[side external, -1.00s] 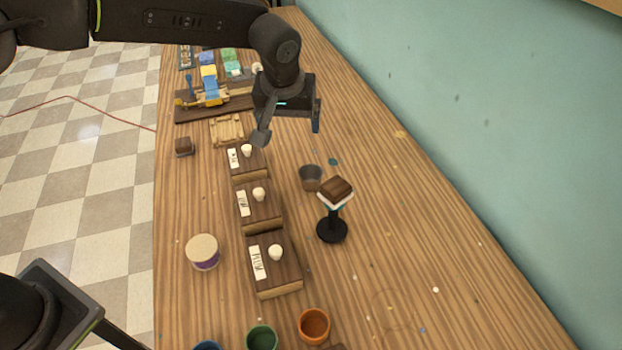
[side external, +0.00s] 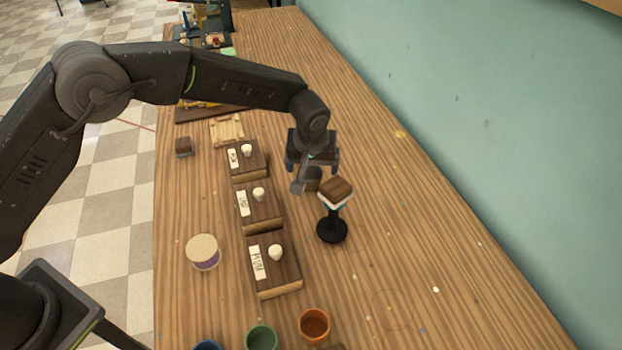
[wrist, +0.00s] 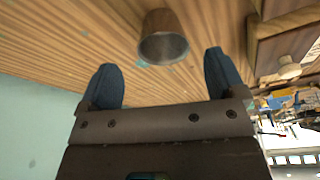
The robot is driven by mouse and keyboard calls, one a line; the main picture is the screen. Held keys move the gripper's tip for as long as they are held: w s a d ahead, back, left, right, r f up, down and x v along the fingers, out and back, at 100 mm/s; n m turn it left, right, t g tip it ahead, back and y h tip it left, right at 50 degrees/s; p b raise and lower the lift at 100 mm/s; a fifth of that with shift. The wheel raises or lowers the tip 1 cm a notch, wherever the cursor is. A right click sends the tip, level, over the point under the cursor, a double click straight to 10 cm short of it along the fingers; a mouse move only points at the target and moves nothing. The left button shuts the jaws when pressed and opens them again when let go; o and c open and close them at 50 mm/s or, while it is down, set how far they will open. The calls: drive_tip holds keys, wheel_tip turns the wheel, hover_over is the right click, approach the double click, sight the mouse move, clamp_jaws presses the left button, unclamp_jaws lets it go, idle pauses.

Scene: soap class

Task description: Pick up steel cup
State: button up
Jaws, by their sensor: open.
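The steel cup (wrist: 163,38) stands on the wooden table, its grey open mouth toward the camera in the wrist view. It lies just beyond my fingertips, roughly between their lines and apart from both. In the side view the cup (side external: 312,182) is partly hidden by my gripper (side external: 314,180), which is above and close to it. In the wrist view my gripper (wrist: 160,80) is open, with two blue-grey fingers spread and nothing between them.
A black stand with a brown block (side external: 336,190) on top is close to the cup's right. Several wooden boxes with white knobs (side external: 258,205) line its left. A round tub (side external: 203,252) and coloured cups (side external: 313,325) are nearer the front. The table's right side is mostly clear.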

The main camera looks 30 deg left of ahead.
sight(311, 173)
drive_tip(key=x, duration=0.4)
drive_tip(key=shift+a+f, duration=0.15)
drive_tip(key=shift+f, duration=0.15)
drive_tip(key=c, duration=1)
drive_tip(key=shift+r, duration=0.1)
